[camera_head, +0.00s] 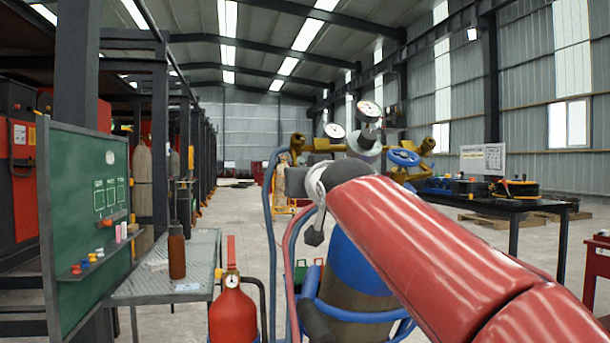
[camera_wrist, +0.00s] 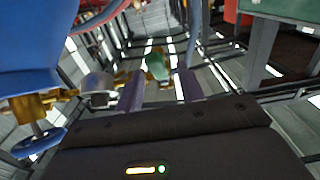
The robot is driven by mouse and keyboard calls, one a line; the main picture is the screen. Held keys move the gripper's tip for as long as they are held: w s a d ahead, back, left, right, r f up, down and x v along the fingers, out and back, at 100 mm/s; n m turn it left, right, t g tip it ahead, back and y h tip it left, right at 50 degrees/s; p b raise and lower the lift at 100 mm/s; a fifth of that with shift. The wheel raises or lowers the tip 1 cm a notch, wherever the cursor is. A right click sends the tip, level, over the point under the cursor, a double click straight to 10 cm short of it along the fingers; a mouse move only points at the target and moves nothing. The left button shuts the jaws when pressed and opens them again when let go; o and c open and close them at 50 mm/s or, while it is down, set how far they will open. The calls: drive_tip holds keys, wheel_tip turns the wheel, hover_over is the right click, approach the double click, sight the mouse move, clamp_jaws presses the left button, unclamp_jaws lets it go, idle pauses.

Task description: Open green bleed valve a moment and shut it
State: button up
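The green bleed valve (camera_wrist: 157,66) shows small in the wrist view, on brass fittings. In the head view my arm seems to hide it. My gripper (camera_wrist: 160,80) has its two purple fingers apart, one on each side of the green valve as seen from the wrist. The valve appears near or just beyond the fingertips; I cannot tell whether they touch it. Brass fittings (camera_head: 297,146) with two dial gauges (camera_head: 370,110) stand above the blue-topped cylinder (camera_head: 352,265). A blue handwheel (camera_head: 403,157) sits right of the gauges and also shows in the wrist view (camera_wrist: 40,143).
Blue hoses (camera_head: 270,215) run down left of the cylinder. A red fire extinguisher (camera_head: 232,312) and a metal table (camera_head: 195,265) with a brown bottle (camera_head: 176,252) stand left. A green board (camera_head: 85,195) is farther left. A dark workbench (camera_head: 500,199) stands right. Open floor lies behind.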

drive_tip(key=shift+x, duration=1.25)
clamp_jaws()
